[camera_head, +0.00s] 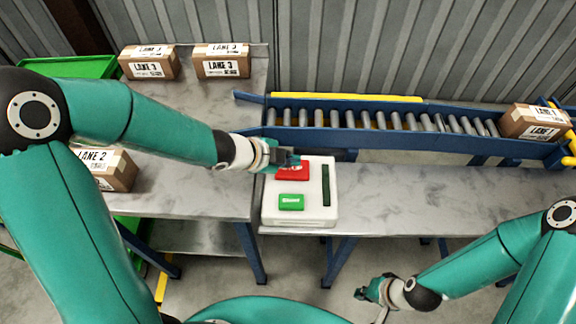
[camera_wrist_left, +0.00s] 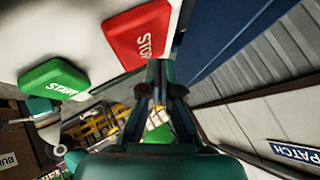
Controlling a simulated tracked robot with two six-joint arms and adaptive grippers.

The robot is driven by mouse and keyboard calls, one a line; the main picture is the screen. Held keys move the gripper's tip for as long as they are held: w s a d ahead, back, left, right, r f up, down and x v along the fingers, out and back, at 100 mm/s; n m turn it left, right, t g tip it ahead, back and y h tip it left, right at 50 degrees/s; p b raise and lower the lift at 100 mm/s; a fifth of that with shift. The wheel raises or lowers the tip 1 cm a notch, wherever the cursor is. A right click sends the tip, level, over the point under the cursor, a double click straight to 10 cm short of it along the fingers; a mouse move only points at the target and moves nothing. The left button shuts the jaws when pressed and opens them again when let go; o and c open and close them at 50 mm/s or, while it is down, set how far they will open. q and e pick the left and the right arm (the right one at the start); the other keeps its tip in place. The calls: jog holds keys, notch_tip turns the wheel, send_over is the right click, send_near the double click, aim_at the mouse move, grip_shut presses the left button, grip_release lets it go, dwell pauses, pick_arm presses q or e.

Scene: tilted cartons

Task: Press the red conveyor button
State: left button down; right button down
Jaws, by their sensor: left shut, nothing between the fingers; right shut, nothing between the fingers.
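The red button (camera_head: 293,173) sits at the upper left of a white control box (camera_head: 313,213) on the metal table. In the left wrist view the red button (camera_wrist_left: 140,36) reads STOP. A green START button (camera_head: 291,202) lies below it on the box; it also shows in the left wrist view (camera_wrist_left: 55,84). My left gripper (camera_head: 292,159) is shut and empty at the red button's far edge and partly covers it. In the left wrist view its fingertips (camera_wrist_left: 158,72) are close by the button; I cannot tell whether they touch. My right gripper (camera_head: 372,290) is shut and empty, low in front of the table.
A blue roller conveyor (camera_head: 385,122) runs behind the box, with a LANE 1 carton (camera_head: 534,122) at its right end. Two LANE 3 cartons (camera_head: 222,61) and a LANE 2 carton (camera_head: 105,168) stand on the left table. The table right of the box is clear.

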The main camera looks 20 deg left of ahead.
aim_at(290, 169)
pick_arm(q)
jog(key=shift+r+p, duration=2.55)
jog(key=shift+f, duration=0.1)
